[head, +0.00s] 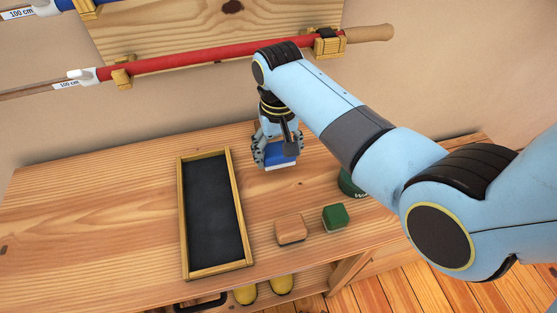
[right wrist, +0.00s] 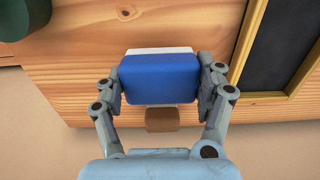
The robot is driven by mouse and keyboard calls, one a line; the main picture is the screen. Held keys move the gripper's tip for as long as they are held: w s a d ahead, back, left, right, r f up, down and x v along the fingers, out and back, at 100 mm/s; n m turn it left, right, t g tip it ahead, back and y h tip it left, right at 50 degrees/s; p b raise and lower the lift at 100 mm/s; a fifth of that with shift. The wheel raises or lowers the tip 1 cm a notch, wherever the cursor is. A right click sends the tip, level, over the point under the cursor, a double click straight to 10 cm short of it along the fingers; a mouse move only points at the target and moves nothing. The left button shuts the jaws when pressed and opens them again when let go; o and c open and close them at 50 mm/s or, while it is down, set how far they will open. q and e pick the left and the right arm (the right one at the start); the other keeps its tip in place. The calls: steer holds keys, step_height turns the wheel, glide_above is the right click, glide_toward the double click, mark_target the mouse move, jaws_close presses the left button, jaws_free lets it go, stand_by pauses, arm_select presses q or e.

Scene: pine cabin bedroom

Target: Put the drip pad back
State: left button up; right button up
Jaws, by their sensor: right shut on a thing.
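My right gripper (head: 279,152) is shut on a blue block with a white layer (head: 281,162), towards the back of the bench. In the right wrist view the gripper (right wrist: 162,88) has a finger on each side of the blue block (right wrist: 162,78). I cannot tell whether the block touches the bench top. I cannot tell for sure which thing is the drip pad. A long tray with a wooden rim (head: 235,190) and a dark, empty bed lies left of the gripper. My left gripper is not in view.
A tan block (head: 291,229) and a green block (head: 335,217) sit right of the tray. A round green tin (head: 349,184) is partly behind my arm. A red pole (head: 200,54) hangs on the wall. The bench's left side (head: 90,215) is clear.

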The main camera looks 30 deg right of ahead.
mark_target(279, 160)
step_height(279, 160, down, 3)
steer(key=shift+r, duration=0.1)
steer(key=shift+f, duration=0.45)
steer(key=o, duration=1.1)
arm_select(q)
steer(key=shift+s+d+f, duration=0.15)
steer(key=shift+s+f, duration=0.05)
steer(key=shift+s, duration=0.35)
arm_select(e)
steer(key=shift+o, duration=0.2)
steer(key=shift+r, duration=0.3)
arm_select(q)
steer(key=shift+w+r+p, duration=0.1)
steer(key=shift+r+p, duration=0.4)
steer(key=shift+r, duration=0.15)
arm_select(e)
step_height(279, 160, up, 12)
steer(key=shift+f, duration=0.15)
